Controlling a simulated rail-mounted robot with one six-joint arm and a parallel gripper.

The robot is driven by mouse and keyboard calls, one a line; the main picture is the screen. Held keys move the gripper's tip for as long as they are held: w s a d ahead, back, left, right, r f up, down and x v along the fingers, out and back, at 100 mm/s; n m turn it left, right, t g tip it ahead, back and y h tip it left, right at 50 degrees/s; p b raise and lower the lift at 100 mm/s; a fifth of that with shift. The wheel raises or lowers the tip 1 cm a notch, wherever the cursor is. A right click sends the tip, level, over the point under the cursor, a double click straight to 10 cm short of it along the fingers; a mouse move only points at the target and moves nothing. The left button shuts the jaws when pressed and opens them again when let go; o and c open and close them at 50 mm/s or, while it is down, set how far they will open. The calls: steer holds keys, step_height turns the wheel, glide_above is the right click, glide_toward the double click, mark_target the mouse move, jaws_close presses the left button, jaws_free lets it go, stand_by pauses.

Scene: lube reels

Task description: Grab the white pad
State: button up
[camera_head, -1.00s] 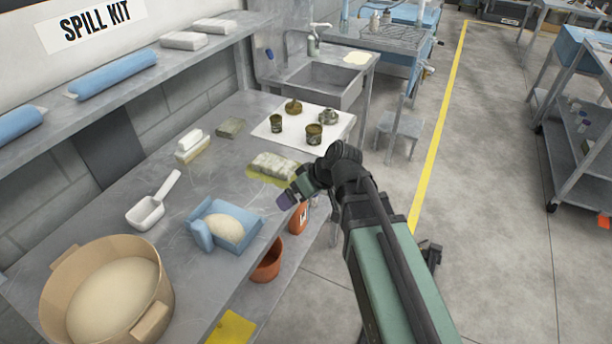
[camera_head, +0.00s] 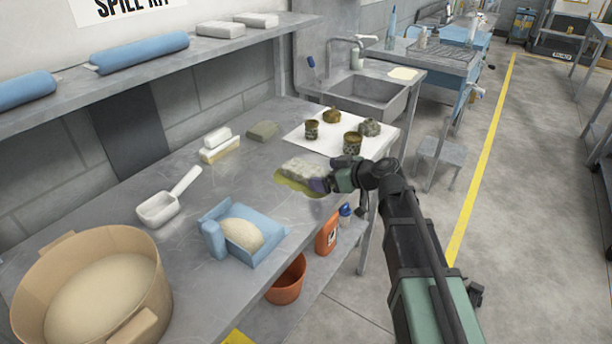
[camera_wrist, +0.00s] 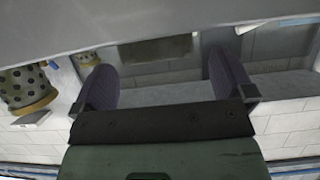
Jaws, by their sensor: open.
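A whitish, mottled pad (camera_head: 303,167) lies on the metal bench in a yellowish puddle. Two clean white pads, one at left (camera_head: 220,28) and one at right (camera_head: 257,19), lie on the shelf above. My gripper (camera_head: 319,186) is low at the right front edge of the mottled pad, pointing left across the bench. In the wrist view my gripper (camera_wrist: 170,80) has its two dark purple fingers wide apart, with nothing visibly held between them. Whether the gripper touches the mottled pad cannot be told.
Dirty cans and parts stand on a white sheet (camera_head: 376,153) behind the gripper. A grey-green block (camera_head: 263,131), a white brush (camera_head: 219,146), a white scoop (camera_head: 165,206), a blue tray (camera_head: 262,251) and a large tub (camera_head: 154,290) share the bench. Blue rolls lie on the shelf.

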mark_target(315, 173)
steer(key=b+x, duration=0.1)
steer(key=x, duration=0.2)
steer(key=shift+w+a+f, duration=0.1)
steer(key=shift+w+a, duration=0.15)
steer(key=shift+a, duration=0.05)
steer(key=c, duration=1)
steer(key=shift+c, duration=0.2)
steer(key=shift+r, duration=0.2)
step_height(315, 173, up, 20)
steer(key=p, duration=2)
